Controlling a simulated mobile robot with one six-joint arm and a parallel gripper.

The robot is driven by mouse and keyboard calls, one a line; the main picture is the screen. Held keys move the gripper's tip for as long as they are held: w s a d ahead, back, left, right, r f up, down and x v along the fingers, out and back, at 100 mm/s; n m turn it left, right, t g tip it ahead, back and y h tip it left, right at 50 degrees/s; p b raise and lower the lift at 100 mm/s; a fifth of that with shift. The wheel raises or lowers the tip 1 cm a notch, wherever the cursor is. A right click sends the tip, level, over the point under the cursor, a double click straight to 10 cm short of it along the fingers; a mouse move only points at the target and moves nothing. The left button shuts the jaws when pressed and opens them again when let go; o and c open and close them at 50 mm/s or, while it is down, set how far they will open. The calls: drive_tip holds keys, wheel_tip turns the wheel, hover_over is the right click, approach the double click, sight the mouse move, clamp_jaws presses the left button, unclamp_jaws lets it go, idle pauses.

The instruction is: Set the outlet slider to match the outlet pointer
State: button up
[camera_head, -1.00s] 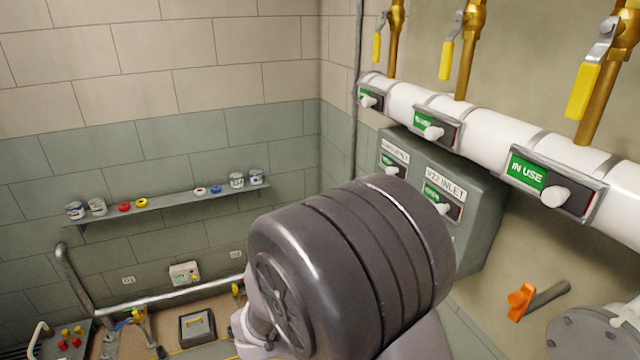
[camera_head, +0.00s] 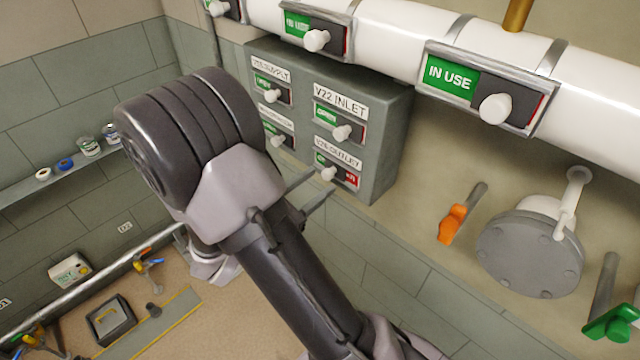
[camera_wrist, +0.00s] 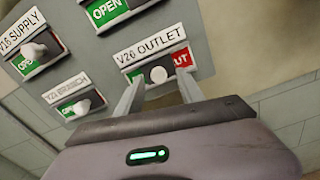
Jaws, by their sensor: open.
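The outlet slider is a white round knob (camera_head: 328,174) under the V26 OUTLET label, at the lower right of a grey box (camera_head: 390,125) on the wall. In the wrist view the knob (camera_wrist: 158,74) sits near the middle of its slot, with green showing to its left and red to its right. My gripper (camera_head: 321,183) is open in front of it. In the wrist view its fingers (camera_wrist: 160,84) point at the slot, one on each side of the knob; I cannot tell whether they touch it. I cannot make out an outlet pointer in either view.
Other sliders share the box, including V22 INLET (camera_head: 342,132) just above. A white pipe (camera_head: 390,35) with IN USE slides runs above the box. An orange-handled lever (camera_head: 453,222) and a round grey flange (camera_head: 530,255) are at right. The wall between is clear.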

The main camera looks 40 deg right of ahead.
drive_tip(key=shift+w+d, duration=0.15)
drive_tip(key=shift+d, duration=0.85)
clamp_jaws()
idle(0.7)
